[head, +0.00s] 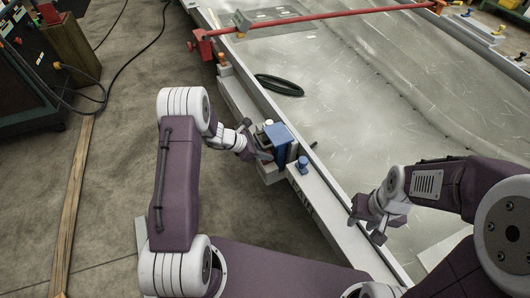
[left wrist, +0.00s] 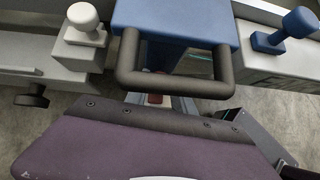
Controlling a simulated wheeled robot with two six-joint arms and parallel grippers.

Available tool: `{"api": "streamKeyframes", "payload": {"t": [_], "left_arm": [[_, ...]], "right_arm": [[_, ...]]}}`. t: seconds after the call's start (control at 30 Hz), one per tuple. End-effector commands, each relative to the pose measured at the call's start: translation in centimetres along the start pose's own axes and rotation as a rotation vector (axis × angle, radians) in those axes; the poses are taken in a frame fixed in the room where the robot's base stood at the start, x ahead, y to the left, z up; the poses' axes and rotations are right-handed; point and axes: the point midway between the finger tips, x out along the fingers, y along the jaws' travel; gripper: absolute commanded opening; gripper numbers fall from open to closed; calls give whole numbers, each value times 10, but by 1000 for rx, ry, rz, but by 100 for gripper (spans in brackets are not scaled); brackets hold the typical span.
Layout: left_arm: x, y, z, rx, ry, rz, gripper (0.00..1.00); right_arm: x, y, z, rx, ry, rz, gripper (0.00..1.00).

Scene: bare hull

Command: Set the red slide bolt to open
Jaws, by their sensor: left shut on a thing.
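A blue housing (head: 281,142) stands on the pale rail at the hull's edge. In the left wrist view the blue housing (left wrist: 180,18) has a dark U-shaped bar (left wrist: 175,85) in front. A small red part, which I take as the red slide bolt (left wrist: 155,99), shows just below the bar, between it and my purple hand. My left gripper (head: 256,146) is at the housing's left side and shut on the bolt; the grip itself is mostly hidden. How far the bolt is slid cannot be told. My right gripper (head: 368,222) is open and empty, over the rail to the right.
A white knob (left wrist: 85,24) sits left of the housing and a blue knob (left wrist: 285,30) right of it. A red bar (head: 330,16) crosses the hull above. A dark green loop (head: 279,86) lies on the hull plate. The floor at left holds a cable and a wooden strip.

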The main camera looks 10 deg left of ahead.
Motion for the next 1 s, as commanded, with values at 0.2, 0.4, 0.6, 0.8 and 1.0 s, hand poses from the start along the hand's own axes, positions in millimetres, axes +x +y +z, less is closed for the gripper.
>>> {"api": "streamKeyframes", "payload": {"t": [0.2,0.4,0.6,0.8,1.0], "left_arm": [[0,0,0,0,0,0,0],[0,0,0,0,0,0,0],[0,0,0,0,0,0,0],[-10,0,-10,-3,2,2,0],[-25,-4,-25,0,2,0,0]], "right_arm": [[0,0,0,0,0,0,36],[0,0,0,0,0,0,36],[0,0,0,0,0,0,36],[0,0,0,0,0,0,36],[-1,0,0,0,0,0,36]]}}
